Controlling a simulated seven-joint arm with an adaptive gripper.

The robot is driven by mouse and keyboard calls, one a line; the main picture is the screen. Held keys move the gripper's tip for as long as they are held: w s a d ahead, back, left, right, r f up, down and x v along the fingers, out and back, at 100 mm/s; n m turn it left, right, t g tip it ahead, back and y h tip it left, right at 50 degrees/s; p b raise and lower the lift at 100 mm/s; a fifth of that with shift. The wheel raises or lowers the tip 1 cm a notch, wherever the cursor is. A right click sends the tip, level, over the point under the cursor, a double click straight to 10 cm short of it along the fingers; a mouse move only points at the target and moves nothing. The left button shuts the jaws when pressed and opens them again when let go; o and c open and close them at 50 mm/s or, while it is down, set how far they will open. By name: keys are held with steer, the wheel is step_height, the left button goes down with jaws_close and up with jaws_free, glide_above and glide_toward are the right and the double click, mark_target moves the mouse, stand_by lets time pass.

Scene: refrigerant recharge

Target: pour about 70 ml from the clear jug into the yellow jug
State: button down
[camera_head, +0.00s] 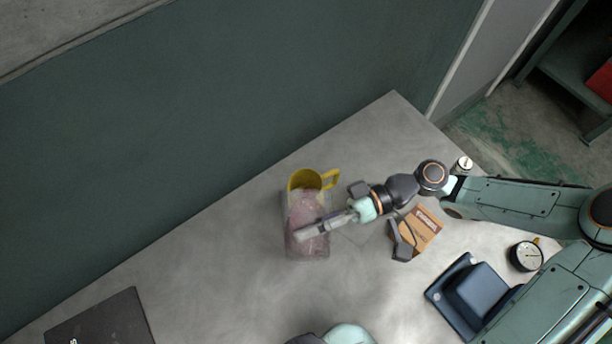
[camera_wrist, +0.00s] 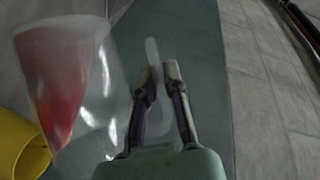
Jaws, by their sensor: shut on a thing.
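The clear jug (camera_head: 307,246) holds pinkish-red liquid and is over the table, just in front of the yellow jug (camera_head: 304,179). In the wrist view the clear jug (camera_wrist: 104,62) is strongly tilted. Its red liquid (camera_wrist: 58,75) lies slanted along one side and narrows towards the end near the yellow jug (camera_wrist: 18,142). My gripper (camera_head: 312,230) is shut on the clear jug's handle; its fingers (camera_wrist: 161,75) also show in the wrist view. The yellow jug stands on the table, its handle to the right, partly hidden behind the clear jug. I cannot see its inside level or a stream.
An orange-brown box (camera_head: 424,228) and a dark grey item lie right of the jugs, under my arm. A blue tray-like thing (camera_head: 445,305), a round gauge (camera_head: 526,256) and a small metal can (camera_head: 463,165) are further right. A black flat thing (camera_head: 100,322) lies front left. The table's left middle is clear.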

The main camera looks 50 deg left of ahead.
mark_target(309, 258)
steer(key=shift+w+a+r+m+g, duration=0.3)
steer(key=shift+w+a+r+m, duration=0.15)
steer(key=shift+r+m, duration=0.2)
stand_by(1.7)
steer(key=f, duration=0.1)
steer(key=s+d+n, duration=0.1)
steer(key=f+n+t, duration=0.1)
steer(key=shift+s+d+f+n, duration=0.25)
steer(key=shift+d+f, duration=0.1)
steer(key=shift+d, duration=0.05)
steer(key=shift+s+d+f+n+t, duration=0.2)
steer(key=shift+d+f+n+t, duration=0.1)
steer(key=shift+f+n, duration=0.3)
steer(key=shift+s+d+f+n+t, duration=0.15)
steer(key=shift+d+f+n+t, duration=0.2)
steer(key=shift+f, duration=0.4)
steer(key=shift+a, duration=0.1)
stand_by(0.5)
